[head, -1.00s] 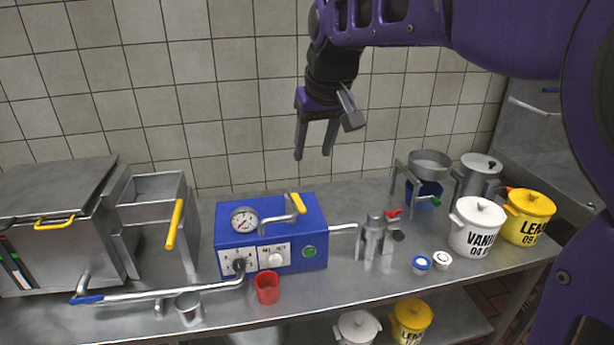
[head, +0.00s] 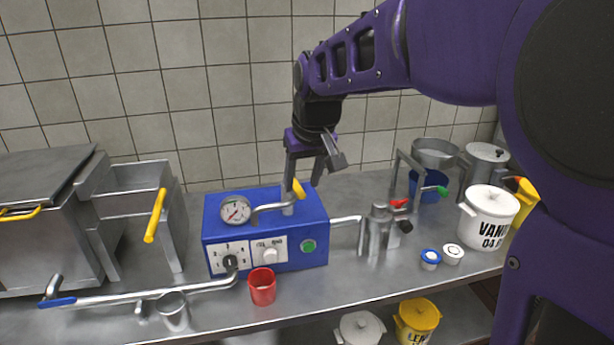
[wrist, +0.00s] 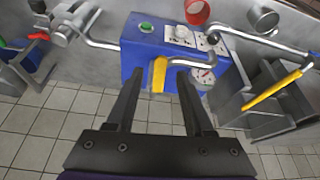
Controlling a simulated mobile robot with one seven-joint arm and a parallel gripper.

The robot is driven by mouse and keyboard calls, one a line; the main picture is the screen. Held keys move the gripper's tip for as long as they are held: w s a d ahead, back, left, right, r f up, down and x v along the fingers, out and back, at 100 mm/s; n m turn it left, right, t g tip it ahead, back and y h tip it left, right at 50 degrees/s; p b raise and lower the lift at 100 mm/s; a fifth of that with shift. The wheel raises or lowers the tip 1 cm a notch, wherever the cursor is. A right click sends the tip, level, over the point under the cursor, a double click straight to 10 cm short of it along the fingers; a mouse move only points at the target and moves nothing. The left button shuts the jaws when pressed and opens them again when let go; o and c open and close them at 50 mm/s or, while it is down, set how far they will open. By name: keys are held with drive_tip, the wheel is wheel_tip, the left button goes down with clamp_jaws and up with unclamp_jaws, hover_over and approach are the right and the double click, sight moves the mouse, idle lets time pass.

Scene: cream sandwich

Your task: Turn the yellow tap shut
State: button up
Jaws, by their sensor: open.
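The yellow tap (head: 298,188) is a yellow lever on a metal pipe on top of the blue box (head: 265,222). It also shows in the wrist view (wrist: 159,76), upright in the picture between my two fingertips. My gripper (head: 304,186) is open and empty, pointing down just above the back of the blue box. Its fingers (wrist: 160,72) appear on either side of the lever in the wrist view, with gaps showing. In the head view the left finger overlaps the lever's area; I cannot tell the exact depth or any contact.
A pressure gauge (head: 235,210) stands left of the tap. A red cup (head: 262,287) and a metal cup (head: 174,312) are in front. A metal basket with a yellow handle (head: 156,216) is on the left. Pots, including a white one (head: 488,216), stand on the right.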

drive_tip(key=shift+b+x, duration=0.35)
drive_tip(key=shift+x, duration=0.45)
clamp_jaws()
